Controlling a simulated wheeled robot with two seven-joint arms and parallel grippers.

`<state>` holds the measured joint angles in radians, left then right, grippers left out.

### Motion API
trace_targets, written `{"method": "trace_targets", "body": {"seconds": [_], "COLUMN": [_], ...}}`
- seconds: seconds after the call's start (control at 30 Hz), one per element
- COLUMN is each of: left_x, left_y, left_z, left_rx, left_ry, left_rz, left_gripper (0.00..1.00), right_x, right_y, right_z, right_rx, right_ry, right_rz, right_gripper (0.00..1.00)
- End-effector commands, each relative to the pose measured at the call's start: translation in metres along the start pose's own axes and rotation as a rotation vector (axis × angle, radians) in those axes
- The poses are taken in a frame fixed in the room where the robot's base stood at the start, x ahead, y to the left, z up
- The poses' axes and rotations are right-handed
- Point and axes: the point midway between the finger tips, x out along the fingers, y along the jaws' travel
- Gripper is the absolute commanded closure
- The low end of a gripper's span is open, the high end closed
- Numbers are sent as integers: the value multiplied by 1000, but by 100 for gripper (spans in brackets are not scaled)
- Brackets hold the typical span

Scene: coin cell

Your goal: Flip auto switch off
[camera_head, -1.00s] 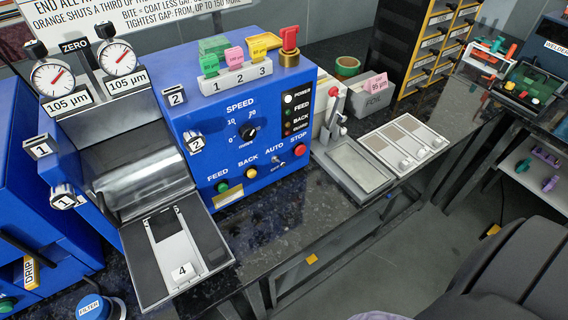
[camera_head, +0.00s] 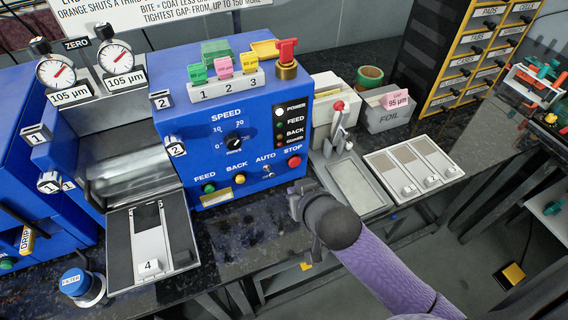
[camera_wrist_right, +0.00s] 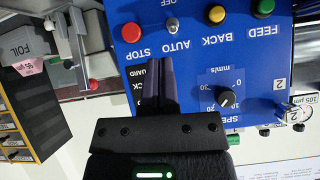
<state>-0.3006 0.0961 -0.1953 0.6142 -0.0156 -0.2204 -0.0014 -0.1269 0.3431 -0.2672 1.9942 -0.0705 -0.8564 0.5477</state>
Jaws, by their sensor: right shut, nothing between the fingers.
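The blue machine's AUTO switch (camera_head: 267,172) is a small metal toggle on the control panel, between the yellow BACK button and the red STOP button. In the right wrist view, which is upside down, the toggle (camera_wrist_right: 172,25) stands by the AUTO and OFF labels; its lever direction is too small to tell. My right gripper (camera_head: 299,190) is in front of the panel's lower right corner, right of and below the switch. Its dark fingers (camera_wrist_right: 160,75) are together, empty, and apart from the toggle. My left gripper is out of view.
The red STOP button (camera_head: 294,161) and yellow BACK button (camera_head: 240,179) flank the switch. The grey tray (camera_head: 358,186) and red-knobbed lever (camera_head: 339,106) stand right of the machine. The open guard plate (camera_head: 120,240) lies to the left. Dark counter shows below the panel.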

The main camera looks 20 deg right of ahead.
Motion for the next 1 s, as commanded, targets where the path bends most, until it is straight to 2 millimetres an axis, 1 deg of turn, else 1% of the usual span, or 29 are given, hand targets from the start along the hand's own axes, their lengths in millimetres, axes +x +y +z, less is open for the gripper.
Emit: {"method": "trace_targets", "body": {"seconds": [0.03, 0.1, 0.2, 0.47, 0.57, 0.67, 1.0], "left_x": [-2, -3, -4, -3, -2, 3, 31], "left_y": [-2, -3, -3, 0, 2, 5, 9], "left_z": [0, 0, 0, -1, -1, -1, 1], "left_rx": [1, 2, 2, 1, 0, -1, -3], "left_ry": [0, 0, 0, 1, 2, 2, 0], "left_rz": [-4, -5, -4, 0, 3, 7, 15], "left_gripper": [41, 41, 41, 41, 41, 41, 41], "right_x": [-9, -20, -28, -29, -26, -13, 61], "right_y": [-5, -11, -15, -15, -15, -15, -18], "right_z": [-21, -41, -55, -57, -56, -57, -64], "right_rx": [12, 33, 49, 51, 51, 51, 50], "right_ry": [48, 95, 129, 134, 133, 134, 132], "right_rz": [-15, -31, -44, -46, -46, -46, -45], "right_gripper": [100, 100, 100, 100, 100, 100, 100]}}
